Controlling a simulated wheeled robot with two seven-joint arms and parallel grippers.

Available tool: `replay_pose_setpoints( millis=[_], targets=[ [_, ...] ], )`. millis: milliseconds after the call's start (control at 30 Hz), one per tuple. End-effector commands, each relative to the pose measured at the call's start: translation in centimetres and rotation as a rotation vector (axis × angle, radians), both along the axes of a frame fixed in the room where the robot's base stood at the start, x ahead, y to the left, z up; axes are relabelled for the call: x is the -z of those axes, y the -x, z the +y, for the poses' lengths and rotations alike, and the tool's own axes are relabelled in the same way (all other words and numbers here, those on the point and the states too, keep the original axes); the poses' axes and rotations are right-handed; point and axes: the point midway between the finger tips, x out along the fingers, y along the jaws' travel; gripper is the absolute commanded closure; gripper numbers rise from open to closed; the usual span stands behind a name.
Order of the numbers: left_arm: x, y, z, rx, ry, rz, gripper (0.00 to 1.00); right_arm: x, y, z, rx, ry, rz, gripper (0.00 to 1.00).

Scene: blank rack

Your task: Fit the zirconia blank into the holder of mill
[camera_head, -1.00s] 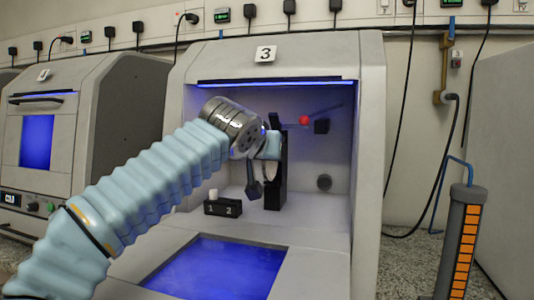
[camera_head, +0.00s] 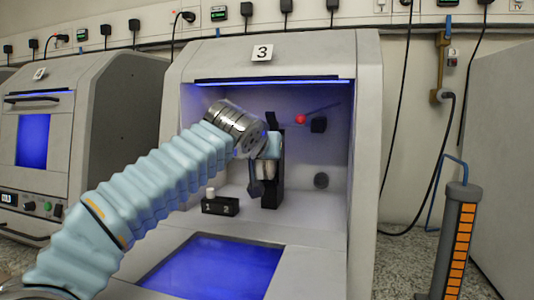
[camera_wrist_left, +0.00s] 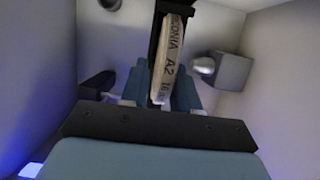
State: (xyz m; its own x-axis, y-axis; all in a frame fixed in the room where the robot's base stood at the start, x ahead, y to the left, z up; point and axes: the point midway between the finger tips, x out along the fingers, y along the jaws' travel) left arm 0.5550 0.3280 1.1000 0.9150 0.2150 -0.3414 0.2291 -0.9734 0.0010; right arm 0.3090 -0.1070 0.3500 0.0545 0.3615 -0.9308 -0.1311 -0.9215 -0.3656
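The zirconia blank is a pale disc seen nearly edge-on, with "ZIRCONIA A2" lettering on its rim in the left wrist view (camera_wrist_left: 170,62). My left gripper (camera_wrist_left: 160,92) has its blue-grey fingers on either side of the blank and looks shut on it. In the head view the left gripper (camera_head: 264,172) is inside the open chamber of mill 3 (camera_head: 205,130), with the pale blank (camera_head: 266,172) at its fingers. The black upright holder (camera_head: 275,190) stands right beside the blank. I cannot tell whether the blank is seated in it. My right gripper is not in view.
A small black numbered stand (camera_head: 222,206) with a white piece on it sits at the chamber's left. Another mill (camera_head: 85,140) stands left. A grey and orange post (camera_head: 457,235) stands right.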

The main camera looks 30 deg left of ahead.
Motion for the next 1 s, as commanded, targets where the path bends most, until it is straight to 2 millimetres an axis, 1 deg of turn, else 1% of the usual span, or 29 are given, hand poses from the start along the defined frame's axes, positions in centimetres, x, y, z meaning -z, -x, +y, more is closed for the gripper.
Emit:
replay_pose_setpoints(
  millis=[33, 100, 433, 567, 667, 900, 1000],
  targets=[
    [0.0, 0.0, 0.2, -0.006, -0.002, 0.000, 0.57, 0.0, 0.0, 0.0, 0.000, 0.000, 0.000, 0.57],
    [0.0, 0.0, 0.3, -0.007, -0.002, 0.001, 0.49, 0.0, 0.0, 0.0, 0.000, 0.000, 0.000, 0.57],
    [0.2, 0.0, 0.2, -0.006, -0.001, 0.004, 0.49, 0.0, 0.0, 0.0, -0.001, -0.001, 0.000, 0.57],
    [-0.1, 0.6, 0.1, -0.006, -0.002, 0.002, 0.49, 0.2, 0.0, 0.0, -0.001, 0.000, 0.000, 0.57],
    [-0.6, 2.0, -0.3, -0.004, -0.001, -0.001, 0.49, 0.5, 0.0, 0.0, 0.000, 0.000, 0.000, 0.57],
    [-2.7, 7.5, -1.6, -0.004, -0.001, -0.002, 0.49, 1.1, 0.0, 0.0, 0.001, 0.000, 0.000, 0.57],
    [-3.5, 9.5, -2.1, -0.005, -0.001, -0.002, 0.49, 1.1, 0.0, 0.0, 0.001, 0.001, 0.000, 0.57]
  ],
)
